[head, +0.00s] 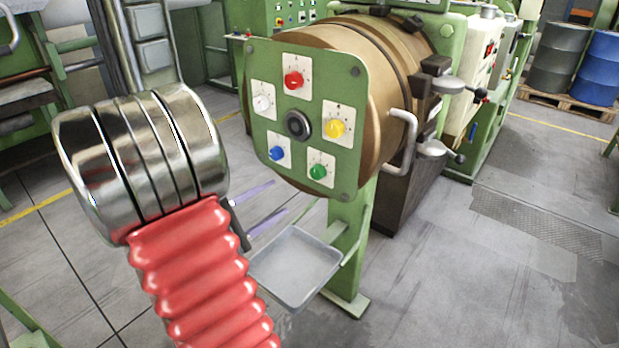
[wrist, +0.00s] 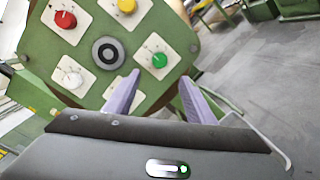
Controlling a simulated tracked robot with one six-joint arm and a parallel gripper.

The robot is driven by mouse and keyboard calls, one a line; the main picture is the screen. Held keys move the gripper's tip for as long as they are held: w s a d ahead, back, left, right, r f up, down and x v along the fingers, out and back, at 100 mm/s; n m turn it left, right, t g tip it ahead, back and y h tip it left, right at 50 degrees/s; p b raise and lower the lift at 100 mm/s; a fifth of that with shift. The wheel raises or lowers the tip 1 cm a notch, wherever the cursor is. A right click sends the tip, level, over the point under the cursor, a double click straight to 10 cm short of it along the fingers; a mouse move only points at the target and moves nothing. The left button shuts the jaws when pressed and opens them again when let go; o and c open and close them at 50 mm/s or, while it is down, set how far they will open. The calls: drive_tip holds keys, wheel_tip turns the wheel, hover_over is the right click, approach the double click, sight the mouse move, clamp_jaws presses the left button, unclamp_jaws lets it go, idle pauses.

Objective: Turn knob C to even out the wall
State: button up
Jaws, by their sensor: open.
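A green panel (head: 345,95) on the front of a brown cylindrical extruder head carries five knobs on pale plates: red (head: 293,80), yellow (head: 335,127), green (head: 318,172), blue (head: 277,153) and white (head: 262,103). I can read no letters, so I cannot tell which is knob C. A dark round die (head: 298,124) sits at the centre. My gripper (head: 280,196) is open and empty, apart from the panel, low in front of its lower part. In the wrist view its purple fingers (wrist: 160,75) stand just below the green knob (wrist: 158,60); the left finger hides the blue knob.
A grey tray (head: 322,265) is below the panel, close to my gripper. A metal handle (head: 404,140) sticks out at the cylinder's right side. A green post (head: 349,235) stands under the machine. Blue and grey drums are far right; the floor at right is clear.

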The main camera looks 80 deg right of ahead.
sight(315, 175)
drive_tip(key=shift+x, duration=6.75)
drive_tip(key=shift+c, duration=0.6)
drive_tip(key=c, duration=0.9)
